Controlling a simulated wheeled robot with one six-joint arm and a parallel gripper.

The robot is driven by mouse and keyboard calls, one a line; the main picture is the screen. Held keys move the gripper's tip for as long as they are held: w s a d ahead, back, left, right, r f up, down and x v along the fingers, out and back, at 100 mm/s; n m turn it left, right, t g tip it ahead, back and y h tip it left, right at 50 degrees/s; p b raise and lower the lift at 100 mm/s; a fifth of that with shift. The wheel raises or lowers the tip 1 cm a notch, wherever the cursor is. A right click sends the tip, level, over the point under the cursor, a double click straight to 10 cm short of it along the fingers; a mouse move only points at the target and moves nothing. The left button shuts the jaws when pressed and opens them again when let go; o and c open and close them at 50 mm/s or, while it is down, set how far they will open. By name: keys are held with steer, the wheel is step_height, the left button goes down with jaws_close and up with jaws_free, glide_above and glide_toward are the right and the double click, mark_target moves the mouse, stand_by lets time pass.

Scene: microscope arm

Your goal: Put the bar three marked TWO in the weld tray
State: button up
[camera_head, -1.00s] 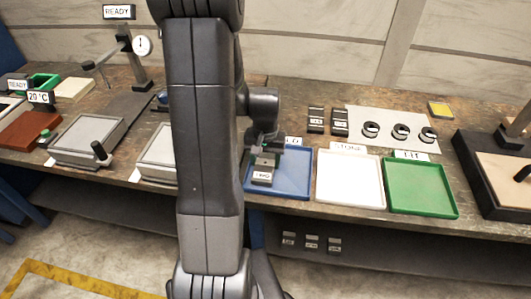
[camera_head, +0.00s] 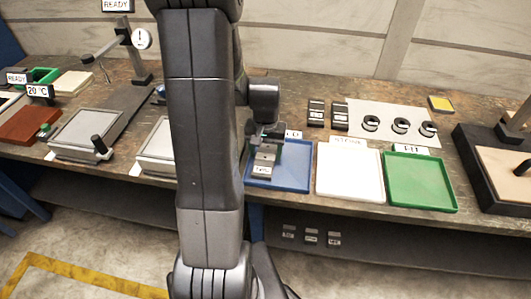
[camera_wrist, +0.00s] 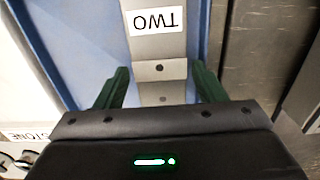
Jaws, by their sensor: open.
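The grey bar (camera_head: 263,160) with a white label is in the blue tray (camera_head: 293,179), toward its left side. In the wrist view the label on the bar (camera_wrist: 160,48) reads TWO, upside down, and blue tray floor shows beside it. The blue tray's tag is partly hidden and ends in LD. My gripper (camera_wrist: 161,88) is open, its green fingers on either side of the bar's near end with small gaps. In the head view my gripper (camera_head: 265,135) is above the far end of the bar, partly hidden by my arm.
A white tray (camera_head: 349,185) marked STONE and a green tray (camera_head: 420,182) stand to the right. Two dark labelled bars (camera_head: 316,107) lie behind them, beside a pale sheet (camera_head: 385,112) with several black rings. Small labelled pieces (camera_head: 311,237) sit on the lower shelf.

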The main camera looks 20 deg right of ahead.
mark_target(265, 157)
step_height(265, 157, up, 11)
stand_by(0.3)
